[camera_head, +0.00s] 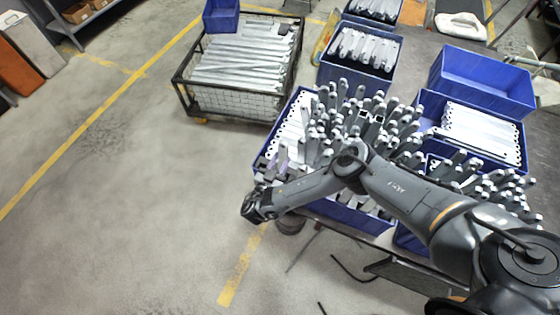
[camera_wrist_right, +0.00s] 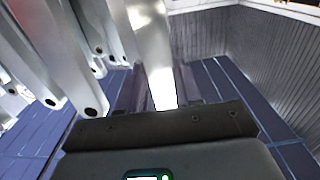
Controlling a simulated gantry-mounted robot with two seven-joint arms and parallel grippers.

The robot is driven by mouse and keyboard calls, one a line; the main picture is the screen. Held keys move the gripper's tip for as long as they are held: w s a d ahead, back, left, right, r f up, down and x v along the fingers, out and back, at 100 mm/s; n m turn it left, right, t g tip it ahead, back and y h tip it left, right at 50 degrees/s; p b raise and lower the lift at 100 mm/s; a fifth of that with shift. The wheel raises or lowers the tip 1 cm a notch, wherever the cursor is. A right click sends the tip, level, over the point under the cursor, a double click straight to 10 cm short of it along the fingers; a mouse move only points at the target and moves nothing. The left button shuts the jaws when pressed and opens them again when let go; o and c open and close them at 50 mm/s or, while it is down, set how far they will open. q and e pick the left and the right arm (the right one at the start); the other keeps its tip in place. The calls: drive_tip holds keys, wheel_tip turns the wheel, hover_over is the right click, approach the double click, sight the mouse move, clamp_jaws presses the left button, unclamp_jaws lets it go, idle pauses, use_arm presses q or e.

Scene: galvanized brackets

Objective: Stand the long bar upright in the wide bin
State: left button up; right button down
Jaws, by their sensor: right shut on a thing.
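The wide blue bin (camera_head: 375,222) stands in the middle of the head view, crowded with upright and leaning grey bars. My right arm reaches across it from the right, and my right gripper (camera_head: 270,170) is at its left corner, small and partly unclear. In the right wrist view the right gripper (camera_wrist_right: 160,92) is shut on a bright metal bar (camera_wrist_right: 155,45), which runs up out of the picture. The bar's full length is hidden, and I cannot pick it out in the head view. My left gripper is not in view.
Other bars with end holes (camera_wrist_right: 55,55) stand close on the left in the wrist view. A mesh crate of long flat bars (camera_head: 245,65) stands behind left. More blue bins (camera_head: 485,80) fill the table at the right. The floor at left is clear.

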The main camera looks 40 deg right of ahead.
idle(0.3)
drive_tip(key=c, duration=0.7)
unclamp_jaws()
drive_tip(key=p+v, duration=0.6)
drive_tip(key=v, duration=0.4)
drive_tip(key=shift+a, duration=0.35)
drive_tip(key=shift+s+f, duration=0.1)
drive_tip(key=shift+s, duration=0.15)
